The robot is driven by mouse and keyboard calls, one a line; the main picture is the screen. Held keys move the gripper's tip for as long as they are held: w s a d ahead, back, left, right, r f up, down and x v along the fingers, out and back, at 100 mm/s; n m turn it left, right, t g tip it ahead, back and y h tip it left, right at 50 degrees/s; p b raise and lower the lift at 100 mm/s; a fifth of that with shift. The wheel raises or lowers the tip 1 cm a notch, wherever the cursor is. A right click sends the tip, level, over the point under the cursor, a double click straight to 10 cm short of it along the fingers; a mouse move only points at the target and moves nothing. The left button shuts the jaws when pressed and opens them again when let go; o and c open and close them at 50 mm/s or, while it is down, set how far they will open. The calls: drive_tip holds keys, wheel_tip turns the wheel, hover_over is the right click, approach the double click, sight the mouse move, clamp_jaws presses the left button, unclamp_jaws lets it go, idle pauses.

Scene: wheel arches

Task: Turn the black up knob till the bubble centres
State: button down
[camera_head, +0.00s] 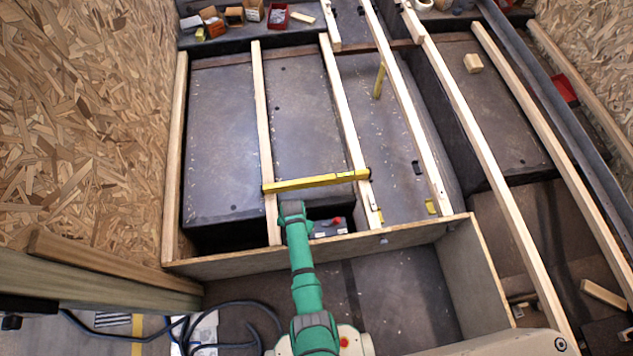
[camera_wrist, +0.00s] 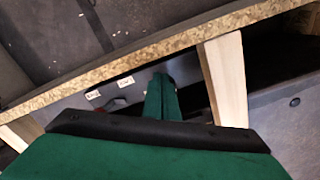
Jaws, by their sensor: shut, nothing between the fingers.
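A yellow spirit level (camera_head: 315,181) lies across two wooden joists in the head view. Its bubble is too small to read. A grey control box (camera_head: 329,228) with a red knob or lever on top sits between the joists, below the level. In the wrist view the grey box (camera_wrist: 108,92) shows two white labels and a bit of red. My gripper (camera_head: 292,207) reaches in beside the box's left end. In the wrist view its green fingers (camera_wrist: 161,82) are shut and empty, with their tips near the box. I cannot make out the black up knob; the fingers may hide it.
Pale joists (camera_head: 263,140) run away from me over dark floor panels. A wooden board (camera_head: 320,250) crosses in front of the box, under my arm. A joist (camera_wrist: 226,82) stands close right of the fingers in the wrist view. Small boxes (camera_head: 235,16) sit at the back left.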

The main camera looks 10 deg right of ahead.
drive_tip(key=shift+f, duration=1.35)
drive_tip(key=shift+w+a, duration=0.35)
drive_tip(key=shift+a, duration=0.4)
drive_tip(key=shift+w+a, duration=0.5)
idle(0.3)
drive_tip(key=shift+a, duration=0.1)
drive_tip(key=shift+s+a, duration=0.2)
drive_tip(key=shift+a, duration=0.05)
wheel_tip(320, 180, up, 6)
idle(0.6)
